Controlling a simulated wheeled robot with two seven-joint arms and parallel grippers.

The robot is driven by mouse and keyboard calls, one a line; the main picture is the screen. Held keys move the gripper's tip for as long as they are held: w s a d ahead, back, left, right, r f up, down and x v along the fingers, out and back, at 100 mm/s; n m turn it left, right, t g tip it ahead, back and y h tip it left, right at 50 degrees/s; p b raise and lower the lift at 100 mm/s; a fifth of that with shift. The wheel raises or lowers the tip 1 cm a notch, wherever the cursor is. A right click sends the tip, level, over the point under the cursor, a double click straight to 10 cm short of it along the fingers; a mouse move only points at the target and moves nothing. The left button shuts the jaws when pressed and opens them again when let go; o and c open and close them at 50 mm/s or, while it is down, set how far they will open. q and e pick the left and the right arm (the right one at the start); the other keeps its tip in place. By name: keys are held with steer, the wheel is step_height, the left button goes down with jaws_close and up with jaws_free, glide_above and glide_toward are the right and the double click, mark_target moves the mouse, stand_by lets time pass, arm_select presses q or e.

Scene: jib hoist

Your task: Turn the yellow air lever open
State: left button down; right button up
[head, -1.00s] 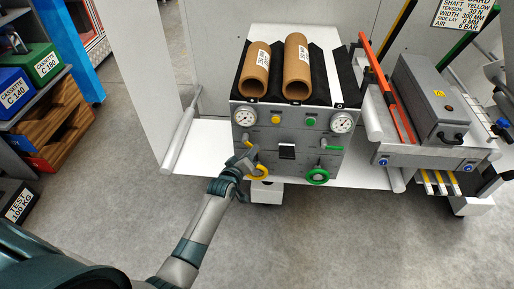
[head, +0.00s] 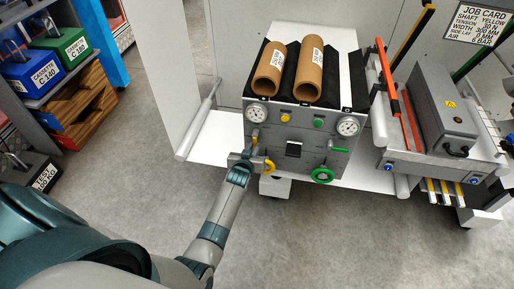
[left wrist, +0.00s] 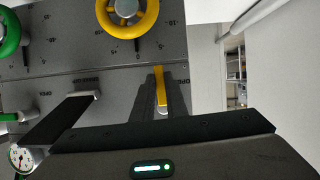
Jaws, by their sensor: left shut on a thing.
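The yellow air lever (head: 255,135) is on the left of the grey control panel, below the left gauge, and looks upright in the head view. In the left wrist view the lever (left wrist: 159,84) shows as a yellow strip at the fingertips, along the picture's height. My left gripper (head: 250,151) is at the lever, its fingers close together and shut on it; they partly hide it. The fingers also show in the left wrist view (left wrist: 152,98). My right gripper is not in view.
A yellow handwheel (head: 269,167) lies just below the lever, close to my gripper. A green lever (head: 338,150) and green handwheel (head: 322,175) are at the panel's right. Two brown rolls (head: 270,68) lie above.

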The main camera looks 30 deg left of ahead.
arm_select(q)
steer(key=shift+a+m, duration=0.1)
steer(key=shift+m, duration=0.2)
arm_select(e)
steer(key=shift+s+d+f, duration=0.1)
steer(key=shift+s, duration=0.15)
arm_select(q)
steer(key=c, duration=1.8)
jaws_free()
steer(key=shift+o, duration=0.2)
steer(key=shift+s, duration=0.2)
steer(key=v, duration=1.7)
steer(key=shift+d+r+b, duration=0.15)
steer(key=shift+d+b, duration=0.05)
steer(key=shift+b, duration=0.1)
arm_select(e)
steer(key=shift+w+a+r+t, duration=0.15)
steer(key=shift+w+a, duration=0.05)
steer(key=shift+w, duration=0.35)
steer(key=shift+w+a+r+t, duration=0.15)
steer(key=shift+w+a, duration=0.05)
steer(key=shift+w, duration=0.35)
arm_select(q)
steer(key=shift+w, duration=0.1)
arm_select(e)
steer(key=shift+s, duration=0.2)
